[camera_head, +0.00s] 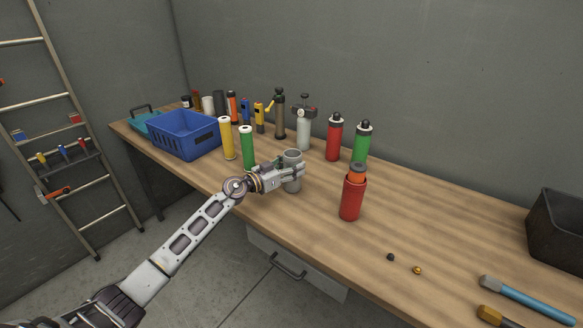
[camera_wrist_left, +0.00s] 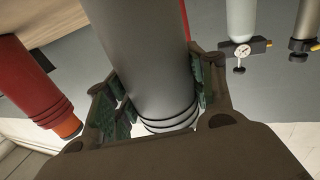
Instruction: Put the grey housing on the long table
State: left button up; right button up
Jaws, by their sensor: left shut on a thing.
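The grey housing (camera_head: 292,157) is an upright hollow cylinder at the front-middle part of the long wooden table (camera_head: 240,204). My left gripper (camera_head: 292,173) is shut around its side. In the left wrist view the housing (camera_wrist_left: 142,50) fills the middle, with the dark fingers of the left gripper (camera_wrist_left: 155,103) on both sides of it. My right gripper does not show.
A red bottle with an orange top (camera_head: 352,195) stands right of the housing. Green (camera_head: 247,147) and yellow (camera_head: 227,138) cylinders stand to its left, near a blue crate (camera_head: 187,134). Several more bottles line the back.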

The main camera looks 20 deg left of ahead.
pick_arm(q)
jog(key=o, duration=1.1)
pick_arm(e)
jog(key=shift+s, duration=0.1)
pick_arm(q)
jog(key=shift+o, duration=0.2)
jog(key=shift+f, duration=0.1)
jog(key=shift+v, duration=0.85)
jog(key=v, duration=1)
jog(key=shift+s+p, duration=0.15)
jog(key=shift+p, duration=0.25)
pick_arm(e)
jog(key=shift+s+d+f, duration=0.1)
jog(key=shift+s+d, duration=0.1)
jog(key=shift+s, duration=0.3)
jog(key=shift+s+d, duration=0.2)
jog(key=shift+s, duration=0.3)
pick_arm(q)
jog(key=shift+a, duration=0.1)
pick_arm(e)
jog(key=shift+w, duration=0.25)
